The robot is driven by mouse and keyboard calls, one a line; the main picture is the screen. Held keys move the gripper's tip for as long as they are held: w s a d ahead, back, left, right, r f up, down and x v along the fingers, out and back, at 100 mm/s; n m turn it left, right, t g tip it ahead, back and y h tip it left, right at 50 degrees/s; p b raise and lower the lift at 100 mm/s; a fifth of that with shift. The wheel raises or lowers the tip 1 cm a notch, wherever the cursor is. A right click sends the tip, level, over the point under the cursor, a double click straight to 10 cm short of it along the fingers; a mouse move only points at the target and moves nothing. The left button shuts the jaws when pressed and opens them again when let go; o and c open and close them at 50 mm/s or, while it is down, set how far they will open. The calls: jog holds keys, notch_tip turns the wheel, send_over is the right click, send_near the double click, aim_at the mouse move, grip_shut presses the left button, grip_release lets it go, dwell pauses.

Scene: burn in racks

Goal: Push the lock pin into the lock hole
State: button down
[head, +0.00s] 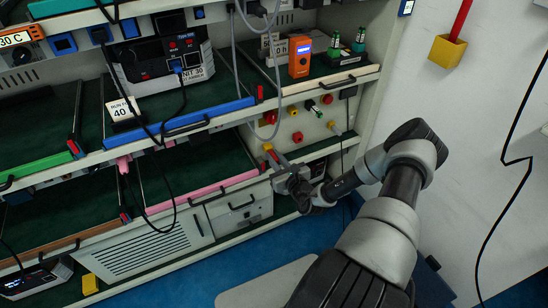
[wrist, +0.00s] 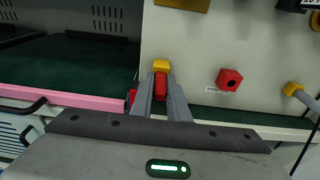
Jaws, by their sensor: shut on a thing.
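In the head view my gripper (head: 275,163) holds this pin (head: 268,148) in front of the lower right panel. A red block with a dark round hole, apparently the lock hole (wrist: 229,79), sits on the panel to the right of the pin; it also shows in the head view (head: 298,137). The pin is apart from the hole. The fingers hide part of the pin.
A yellow-tipped grey fitting (wrist: 297,90) sticks out right of the red block. The pink-edged shelf (wrist: 85,101) lies at the left. In the head view, an orange meter (head: 300,57) stands on the shelf above, and a grey cable (head: 240,85) hangs near the panel.

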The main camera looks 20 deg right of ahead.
jog(key=shift+s+p, duration=0.55)
jog(key=shift+s, duration=0.25)
dwell(0.9)
jog(key=shift+s+d+p, duration=0.1)
jog(key=shift+s+p, duration=0.7)
jog(key=shift+s, duration=0.8)
